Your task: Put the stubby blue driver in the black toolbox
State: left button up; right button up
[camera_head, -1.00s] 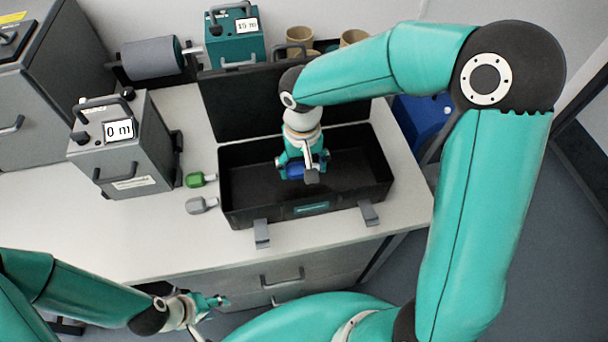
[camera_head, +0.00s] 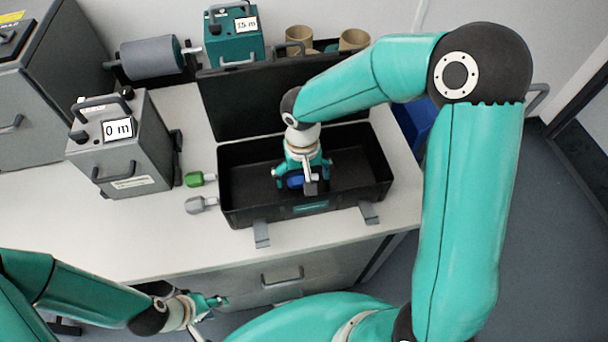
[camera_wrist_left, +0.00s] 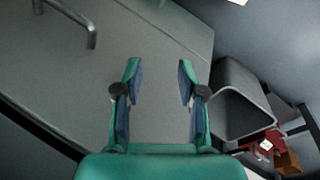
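The black toolbox (camera_head: 350,205) stands on the bench with its lid raised at the back. My right gripper (camera_head: 300,176) points down inside the toolbox opening, near its middle. It is shut on the stubby blue driver (camera_head: 295,181), whose blue part shows between the fingers; the rest is hidden. I cannot tell whether the driver touches the toolbox floor. My left gripper (camera_head: 217,301) is in front of the bench, low, away from the toolbox. In the left wrist view the left gripper (camera_wrist_left: 159,85) is open and empty.
A green-handled tool (camera_head: 196,179) and a grey-handled tool (camera_head: 196,205) lie left of the toolbox. A grey machine marked 0 m (camera_head: 120,150) stands further left. A teal machine (camera_head: 235,45) and brown cups (camera_head: 352,40) are behind the lid. The bench front left is clear.

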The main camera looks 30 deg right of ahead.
aim_at(303, 177)
jog(key=shift+r, duration=0.5)
notch_tip(303, 177, up, 11)
jog(key=shift+r+p, duration=0.15)
jog(key=shift+p, duration=0.2)
dwell(0.3)
